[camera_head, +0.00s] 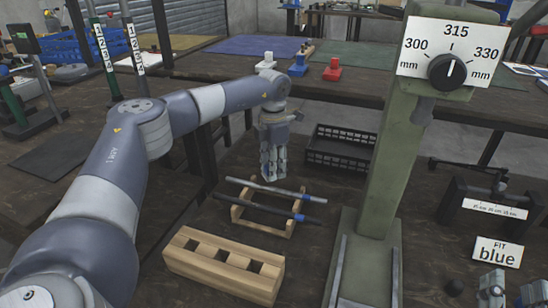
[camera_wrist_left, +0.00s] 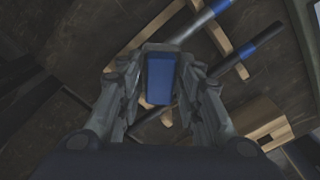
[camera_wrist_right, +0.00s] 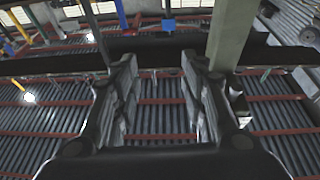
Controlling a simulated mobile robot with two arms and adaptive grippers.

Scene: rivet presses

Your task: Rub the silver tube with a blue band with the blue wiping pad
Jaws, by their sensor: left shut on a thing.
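The silver tube with a blue band (camera_head: 270,188) lies across a wooden cradle (camera_head: 238,216); its blue band is near its right end. In the left wrist view the tube (camera_wrist_left: 200,22) passes beyond the fingertips. My left gripper (camera_head: 272,172) points down above the cradle, shut on the blue wiping pad (camera_wrist_left: 160,78). The pad appears apart from the tube, though the exact gap is unclear. The pad is hidden in the head view. My right gripper (camera_wrist_right: 157,75) is open and empty in its wrist view; part of it (camera_head: 508,290) shows at the head view's lower right corner.
A dark tube with a blue band (camera_head: 270,208) lies beside the silver one. A wooden block with square holes (camera_head: 222,262) stands in front. A green press column (camera_head: 385,150) rises to the right.

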